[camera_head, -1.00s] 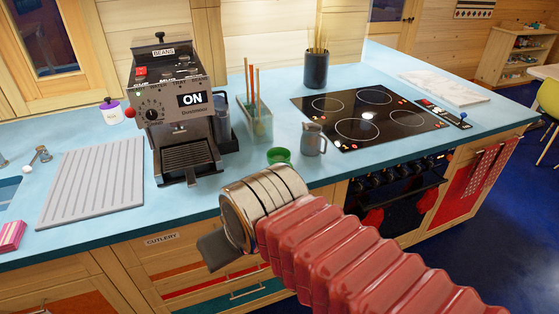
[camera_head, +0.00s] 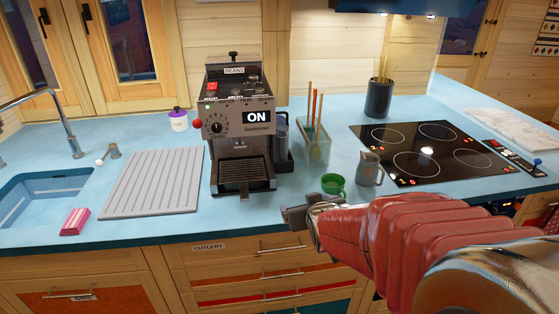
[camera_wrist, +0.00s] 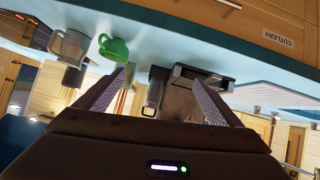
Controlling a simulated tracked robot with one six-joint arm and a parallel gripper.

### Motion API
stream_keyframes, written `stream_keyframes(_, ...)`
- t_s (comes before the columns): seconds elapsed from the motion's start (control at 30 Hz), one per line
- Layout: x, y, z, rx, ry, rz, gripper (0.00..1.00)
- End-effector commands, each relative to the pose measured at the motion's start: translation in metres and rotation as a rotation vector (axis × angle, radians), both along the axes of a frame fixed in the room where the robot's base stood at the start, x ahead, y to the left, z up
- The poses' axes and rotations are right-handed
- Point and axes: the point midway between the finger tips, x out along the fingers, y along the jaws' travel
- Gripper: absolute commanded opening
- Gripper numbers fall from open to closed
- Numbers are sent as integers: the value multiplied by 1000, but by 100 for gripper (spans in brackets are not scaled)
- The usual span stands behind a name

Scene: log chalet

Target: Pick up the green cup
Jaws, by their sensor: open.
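The green cup (camera_head: 333,184) stands on the light-blue counter, just left of a grey metal jug (camera_head: 369,168). The cup also shows in the wrist view (camera_wrist: 113,47), where the room appears upside down. My gripper (camera_head: 297,213) is at the counter's front edge, in front of the cup and a little to its left. In the wrist view my gripper's two fingers (camera_wrist: 166,85) are spread apart with nothing between them. The cup lies beyond the left finger there, apart from it.
The coffee machine (camera_head: 239,150) stands left of the cup. A clear container with sticks (camera_head: 314,145) stands behind it. A black cooktop (camera_head: 425,150) is to the right. A ribbed drying board (camera_head: 153,182) and a pink sponge (camera_head: 75,221) lie left.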

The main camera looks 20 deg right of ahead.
Motion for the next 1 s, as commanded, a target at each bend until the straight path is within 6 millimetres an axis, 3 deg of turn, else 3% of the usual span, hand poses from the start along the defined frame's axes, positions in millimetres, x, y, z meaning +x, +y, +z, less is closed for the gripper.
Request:
stream_keyframes(0.2,19,-40,-23,-26,-110,-13,88)
stream_keyframes(0.47,26,-80,-46,-45,-262,-20,88)
stream_keyframes(0.8,8,-121,-71,-44,-475,-43,88)
stream_keyframes(1.0,-5,-133,-77,-41,-569,-53,88)
